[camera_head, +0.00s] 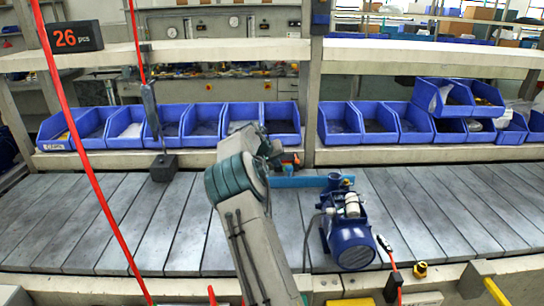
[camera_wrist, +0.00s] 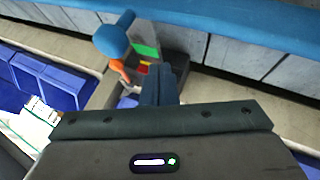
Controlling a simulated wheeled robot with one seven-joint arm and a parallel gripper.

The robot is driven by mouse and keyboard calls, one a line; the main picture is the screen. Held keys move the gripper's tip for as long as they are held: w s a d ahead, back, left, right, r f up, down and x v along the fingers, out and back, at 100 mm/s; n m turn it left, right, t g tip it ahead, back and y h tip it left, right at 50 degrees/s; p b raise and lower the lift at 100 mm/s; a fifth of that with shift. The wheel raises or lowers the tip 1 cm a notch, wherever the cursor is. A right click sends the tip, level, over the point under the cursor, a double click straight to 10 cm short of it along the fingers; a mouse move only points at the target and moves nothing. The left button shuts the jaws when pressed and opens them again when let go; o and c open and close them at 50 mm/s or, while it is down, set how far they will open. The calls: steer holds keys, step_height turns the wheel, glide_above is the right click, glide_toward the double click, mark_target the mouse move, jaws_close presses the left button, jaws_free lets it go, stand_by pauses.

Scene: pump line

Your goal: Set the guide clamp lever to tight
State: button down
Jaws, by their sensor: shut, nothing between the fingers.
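The guide clamp lever (camera_wrist: 113,40) has a rounded blue end and an orange part below it. It stands at the top left of the wrist view, beside a dark bracket with green, red and yellow marks (camera_wrist: 145,50). In the head view the clamp (camera_head: 291,160) is small, just right of my arm's end, and its setting cannot be read. My gripper (camera_wrist: 162,82) is shut and empty, its fingertips close to the bracket, right of and below the lever. Whether they touch it is unclear. The head view mostly hides my gripper behind my arm.
A blue guide rail (camera_head: 298,182) runs along the slatted conveyor (camera_head: 110,225). A blue pump (camera_head: 346,225) stands on the slats right of my arm. Blue bins (camera_head: 205,122) line the shelf behind. A dark block (camera_head: 163,168) and red cords (camera_head: 85,160) are at left.

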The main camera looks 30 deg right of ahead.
mark_target(296, 158)
steer(key=shift+x, duration=1.05)
steer(key=d, duration=0.2)
steer(key=shift+s+d+r, duration=0.3)
steer(key=shift+s, duration=0.05)
steer(key=shift+s+d+r+p, duration=0.1)
steer(key=shift+d+p, duration=0.1)
steer(key=shift+d, duration=0.1)
steer(key=shift+s+d+p, duration=0.1)
steer(key=shift+d+p, duration=0.05)
steer(key=shift+d, duration=0.2)
steer(key=shift+a, duration=0.15)
